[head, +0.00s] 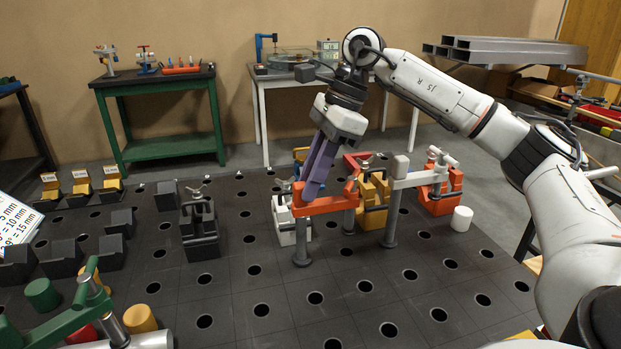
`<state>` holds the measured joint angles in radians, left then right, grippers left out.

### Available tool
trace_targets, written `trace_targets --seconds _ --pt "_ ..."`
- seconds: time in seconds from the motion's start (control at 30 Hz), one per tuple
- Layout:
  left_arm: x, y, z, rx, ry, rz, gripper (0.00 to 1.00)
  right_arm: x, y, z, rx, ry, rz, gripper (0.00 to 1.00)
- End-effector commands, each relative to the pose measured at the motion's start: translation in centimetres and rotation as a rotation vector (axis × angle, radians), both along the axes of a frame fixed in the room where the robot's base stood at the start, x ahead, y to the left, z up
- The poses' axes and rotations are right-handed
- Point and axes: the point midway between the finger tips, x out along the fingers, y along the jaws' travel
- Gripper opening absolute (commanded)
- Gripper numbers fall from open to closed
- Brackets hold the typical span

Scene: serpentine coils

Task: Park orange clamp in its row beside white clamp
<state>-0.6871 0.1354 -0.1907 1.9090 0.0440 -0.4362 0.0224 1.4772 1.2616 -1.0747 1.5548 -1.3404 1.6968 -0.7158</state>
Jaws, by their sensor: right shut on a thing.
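The orange clamp (325,205) is in the middle of the head view, with its bar level and a grey post with a round foot under its left end. My right gripper (314,185) comes down from above with its purple fingers shut on the orange clamp's bar. The white clamp (415,179) stands upright just to the right on its own grey post. A gap shows between the two clamps. I cannot tell whether the orange clamp's foot touches the table. My left gripper is not in view.
The dark table (250,290) has a grid of round holes. White (284,222), yellow (372,205), red (441,200) and black (200,235) blocks stand near the clamps. A white cylinder (461,219) is at right. A green clamp (60,328) is at front left. The front middle is clear.

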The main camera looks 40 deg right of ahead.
Motion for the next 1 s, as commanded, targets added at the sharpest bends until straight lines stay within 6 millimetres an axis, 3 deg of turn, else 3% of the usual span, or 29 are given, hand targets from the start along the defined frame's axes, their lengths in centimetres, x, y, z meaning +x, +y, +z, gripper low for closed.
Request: trace_targets --seconds 0.3,0.33,0.47,0.87,1.0 --pt "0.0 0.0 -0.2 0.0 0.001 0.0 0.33 0.0 0.0 -0.2 0.001 -0.002 0.001 0.0" --pt "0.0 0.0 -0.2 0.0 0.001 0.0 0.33 0.0 0.0 -0.2 0.001 -0.002 0.001 0.2" --pt "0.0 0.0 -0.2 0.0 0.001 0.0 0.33 0.0 0.0 -0.2 0.0 -0.002 0.001 0.4" --pt "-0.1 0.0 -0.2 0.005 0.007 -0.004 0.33 0.0 0.0 -0.4 -0.001 0.003 0.0 0.4" --pt "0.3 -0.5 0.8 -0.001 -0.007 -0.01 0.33 -0.3 -0.8 2.1 0.001 -0.003 -0.001 0.4"
